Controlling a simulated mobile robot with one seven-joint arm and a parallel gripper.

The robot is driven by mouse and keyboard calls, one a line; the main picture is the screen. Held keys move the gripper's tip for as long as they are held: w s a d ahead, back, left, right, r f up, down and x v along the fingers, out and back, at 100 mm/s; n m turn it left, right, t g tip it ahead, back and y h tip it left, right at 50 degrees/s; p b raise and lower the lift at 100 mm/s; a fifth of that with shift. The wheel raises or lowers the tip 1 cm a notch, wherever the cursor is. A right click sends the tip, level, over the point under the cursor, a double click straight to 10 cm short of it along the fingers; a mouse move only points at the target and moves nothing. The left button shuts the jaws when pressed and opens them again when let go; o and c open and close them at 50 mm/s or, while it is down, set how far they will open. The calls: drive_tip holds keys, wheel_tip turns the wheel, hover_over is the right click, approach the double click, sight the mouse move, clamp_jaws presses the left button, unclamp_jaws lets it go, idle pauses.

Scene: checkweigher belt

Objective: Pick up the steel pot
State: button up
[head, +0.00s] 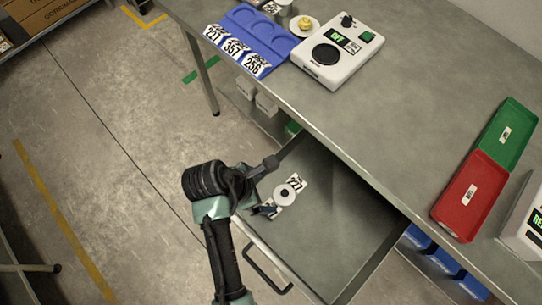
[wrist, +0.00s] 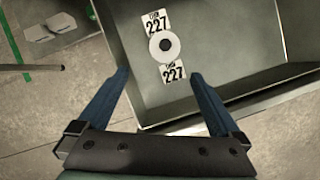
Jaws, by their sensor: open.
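A small round light-grey piece with a dark centre (wrist: 165,45) lies in the open drawer between two cards marked 227; it also shows in the head view (head: 284,195). It may be the steel pot, but I cannot be sure. A grey metal cylinder (head: 285,4), cut off by the top edge, stands on the bench at the back. My gripper (wrist: 160,76) is open and empty. In the wrist view its fingers point towards the round piece, which lies beyond the fingertips. In the head view my gripper (head: 272,186) is at the drawer's left side.
The drawer (head: 340,220) is pulled out below the bench top (head: 400,125). On the bench are a blue tray (head: 255,35) with numbered cards, a white scale (head: 337,52), a red tray (head: 467,195) and a green tray (head: 508,133). The drawer's right part is bare.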

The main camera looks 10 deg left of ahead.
sight(279, 197)
drive_tip(key=x, duration=0.5)
drive_tip(key=s+b+x, duration=0.1)
drive_tip(key=x, duration=0.1)
drive_tip(key=shift+w+d+f, duration=0.1)
drive_tip(key=shift+w+f, duration=0.05)
drive_tip(key=shift+f, duration=0.35)
drive_tip(key=shift+b+x, duration=0.45)
drive_tip(key=shift+x, duration=2.3)
drive_tip(key=shift+d, duration=0.15)
drive_tip(key=shift+r, duration=0.1)
clamp_jaws()
